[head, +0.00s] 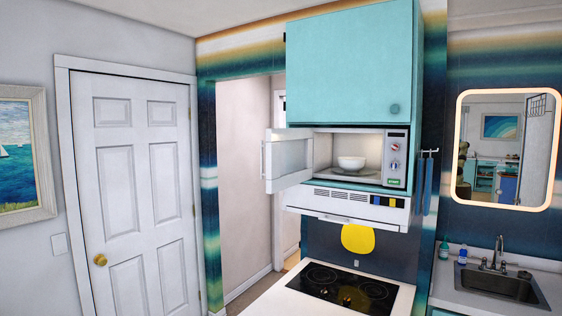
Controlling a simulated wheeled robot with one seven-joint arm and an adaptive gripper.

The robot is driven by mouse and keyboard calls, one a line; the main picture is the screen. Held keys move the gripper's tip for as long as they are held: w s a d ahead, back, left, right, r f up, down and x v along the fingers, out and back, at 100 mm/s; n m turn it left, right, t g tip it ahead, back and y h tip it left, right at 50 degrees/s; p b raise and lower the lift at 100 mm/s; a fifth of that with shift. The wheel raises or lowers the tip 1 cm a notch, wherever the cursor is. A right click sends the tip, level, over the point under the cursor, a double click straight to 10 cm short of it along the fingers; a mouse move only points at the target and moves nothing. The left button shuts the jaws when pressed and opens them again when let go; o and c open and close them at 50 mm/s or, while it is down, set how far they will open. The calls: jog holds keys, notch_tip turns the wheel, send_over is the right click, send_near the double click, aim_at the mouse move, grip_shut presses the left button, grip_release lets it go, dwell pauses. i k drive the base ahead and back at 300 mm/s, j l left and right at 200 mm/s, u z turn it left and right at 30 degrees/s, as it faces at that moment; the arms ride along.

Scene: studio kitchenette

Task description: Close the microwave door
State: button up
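The microwave (397,160) sits below a turquoise cabinet and above a white range hood. Its door (288,160) stands wide open, swung out to the left on its left-side hinge. The lit inside holds a white bowl (351,162) on the microwave floor. The control panel with its knobs is on the right of the opening. My gripper is not in view.
The turquoise cabinet (352,62) above is shut. A range hood (348,206) hangs below, over a black cooktop (345,288) in a white counter. A sink (497,284) is at right. A white room door (136,185) at left is shut.

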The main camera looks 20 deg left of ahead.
aim_at(289, 151)
jog(key=j+z, duration=0.1)
jog(key=j, duration=0.45)
jog(key=k+j+z, duration=0.1)
jog(key=j, duration=0.5)
jog(key=j+z, duration=0.1)
jog(key=j, duration=0.45)
jog(key=k+j+z, duration=0.1)
jog(key=j, duration=0.45)
jog(key=i+j, duration=0.1)
jog(key=j, duration=0.35)
jog(key=i+j+z, duration=0.1)
jog(key=j, duration=0.35)
jog(key=i+j, duration=0.1)
jog(key=j, duration=0.35)
jog(key=i+j+z, duration=0.1)
jog(key=j, duration=0.35)
